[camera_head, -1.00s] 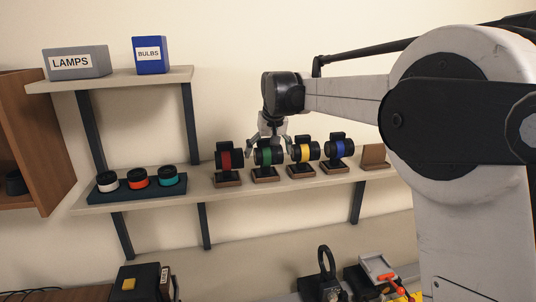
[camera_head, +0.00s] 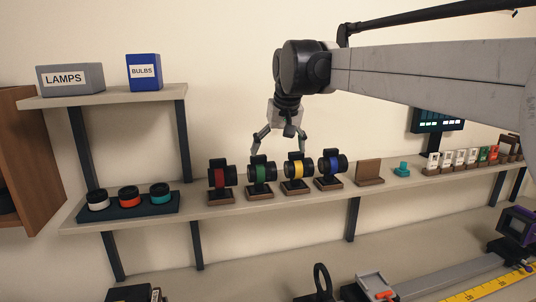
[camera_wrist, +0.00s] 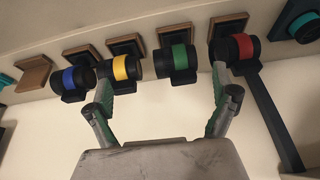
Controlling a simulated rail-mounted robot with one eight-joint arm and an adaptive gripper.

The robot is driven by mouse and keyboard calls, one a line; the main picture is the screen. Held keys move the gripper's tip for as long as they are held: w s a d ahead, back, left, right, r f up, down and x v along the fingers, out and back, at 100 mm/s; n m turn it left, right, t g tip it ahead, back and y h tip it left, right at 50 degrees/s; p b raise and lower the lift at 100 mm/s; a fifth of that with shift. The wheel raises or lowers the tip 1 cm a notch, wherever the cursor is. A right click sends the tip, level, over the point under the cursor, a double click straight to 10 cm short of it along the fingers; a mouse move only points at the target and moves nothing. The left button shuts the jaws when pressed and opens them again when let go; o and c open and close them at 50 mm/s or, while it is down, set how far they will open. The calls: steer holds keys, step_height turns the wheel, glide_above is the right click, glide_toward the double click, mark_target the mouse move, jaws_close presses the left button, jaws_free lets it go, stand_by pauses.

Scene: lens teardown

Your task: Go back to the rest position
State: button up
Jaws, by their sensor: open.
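My gripper (camera_head: 280,147) is open and empty. In the head view it hangs in front of the shelf, its fingertips just above the green-banded lens (camera_head: 262,172) and the yellow-banded lens (camera_head: 297,171). A red-banded lens (camera_head: 220,177) stands to the left and a blue-banded lens (camera_head: 331,166) to the right, each on a small wooden stand. In the wrist view, where the order is reversed, the spread fingers (camera_wrist: 165,92) show below the row, with the green-banded lens (camera_wrist: 180,58) between them. Whether a fingertip touches a lens is unclear.
A dark tray (camera_head: 130,211) with white, orange and teal rings lies on the shelf (camera_head: 215,214) at left. An empty wooden stand (camera_head: 369,171) and a teal part (camera_head: 401,169) are to the right. LAMPS (camera_head: 70,78) and BULBS (camera_head: 144,72) boxes sit above.

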steer(key=s+d+f+m+t+b, duration=0.1)
steer(key=s+d+f+b, duration=0.2)
steer(key=s+f, duration=0.6)
steer(key=s+d+f+b, duration=0.3)
steer(key=s+d+f, duration=0.5)
steer(key=s, duration=0.7)
steer(key=s+d+f+m+t+h+b, duration=0.1)
steer(key=s+d+f+b, duration=0.2)
steer(key=s+d+f, duration=0.3)
steer(key=s+f, duration=0.5)
steer(key=s, duration=0.1)
steer(key=shift+d+m+t, duration=0.25)
steer(key=shift+m+t, duration=0.05)
